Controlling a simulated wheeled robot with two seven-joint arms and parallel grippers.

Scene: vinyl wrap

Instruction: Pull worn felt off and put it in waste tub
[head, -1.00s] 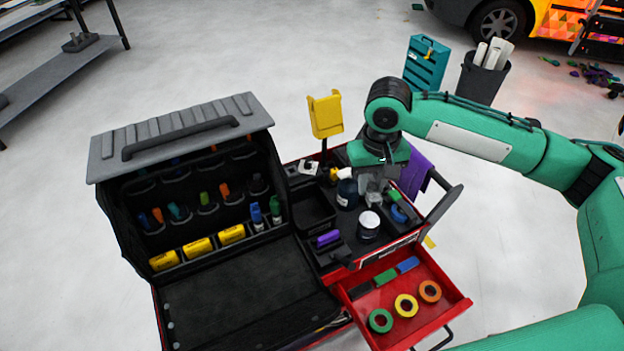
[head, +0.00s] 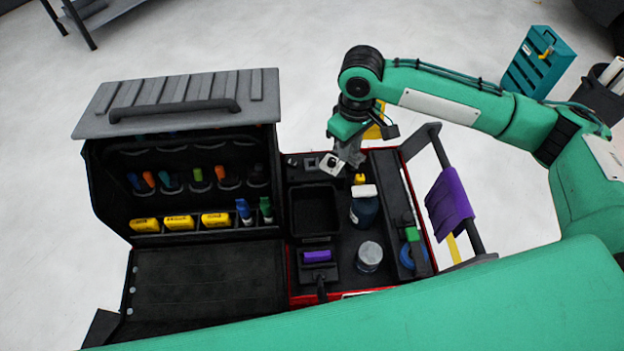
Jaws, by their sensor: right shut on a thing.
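My right gripper (head: 347,158) is above the back of the cart top, beyond the open black tub. It is shut on a small pale piece with a dark spot (head: 331,164); I cannot tell whether this carries the worn felt. An open, empty-looking black tub (head: 315,210) is set in the cart top, just nearer than the gripper; I cannot tell if it is the waste tub. A purple-edged tool (head: 317,257) lies in a black holder in front of it. No separate worn felt can be made out. My left gripper is out of view.
A dark bottle (head: 364,210) and a pale-lidded jar (head: 369,256) stand right of the tub. An open tool case (head: 205,275) is on the left. A purple cloth (head: 449,205) hangs on the right rail. My green arm covers the front.

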